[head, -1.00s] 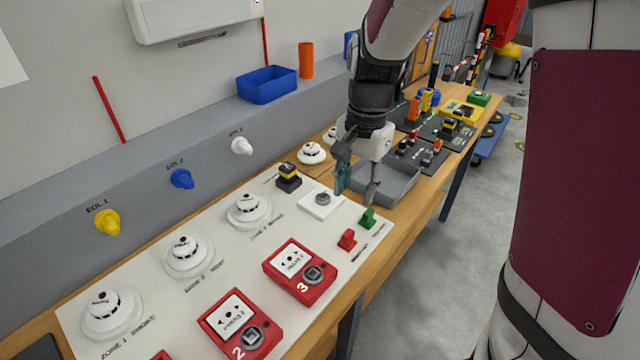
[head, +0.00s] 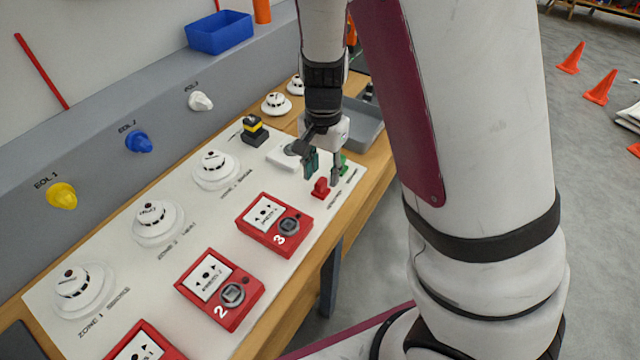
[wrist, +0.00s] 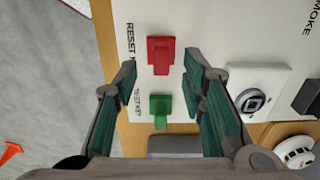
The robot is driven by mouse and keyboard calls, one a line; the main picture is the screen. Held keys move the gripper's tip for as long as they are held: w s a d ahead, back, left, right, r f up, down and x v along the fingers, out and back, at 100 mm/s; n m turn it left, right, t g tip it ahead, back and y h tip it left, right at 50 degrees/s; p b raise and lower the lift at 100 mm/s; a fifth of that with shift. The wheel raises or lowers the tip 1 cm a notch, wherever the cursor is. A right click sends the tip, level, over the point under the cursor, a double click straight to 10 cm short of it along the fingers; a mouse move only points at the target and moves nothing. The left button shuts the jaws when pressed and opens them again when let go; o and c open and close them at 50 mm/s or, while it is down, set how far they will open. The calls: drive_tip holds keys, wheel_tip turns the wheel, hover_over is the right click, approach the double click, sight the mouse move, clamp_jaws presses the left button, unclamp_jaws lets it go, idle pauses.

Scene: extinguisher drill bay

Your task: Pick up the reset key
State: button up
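The red key (head: 320,188) stands on the white panel (head: 110,260) near its front right edge. In the wrist view the red key (wrist: 160,52) has a label beginning "RESET" beside it, so I take it as the reset key. A green key (wrist: 160,108) stands beside it, labelled as a test key. It also shows in the head view (head: 344,166), partly behind my finger. My gripper (head: 324,172) is open and empty, pointing down over the keys. In the wrist view its fingers (wrist: 160,72) lie on either side, with the red key between and slightly beyond the tips.
Red call point 3 (head: 273,224) sits left of the keys. A white key switch (wrist: 256,92) is close to one finger. A grey tray (head: 366,132) lies behind my gripper.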

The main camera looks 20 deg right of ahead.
sight(322, 179)
wheel_tip(322, 179, down, 3)
drive_tip(key=shift+w+f, duration=0.1)
clamp_jaws()
idle(0.4)
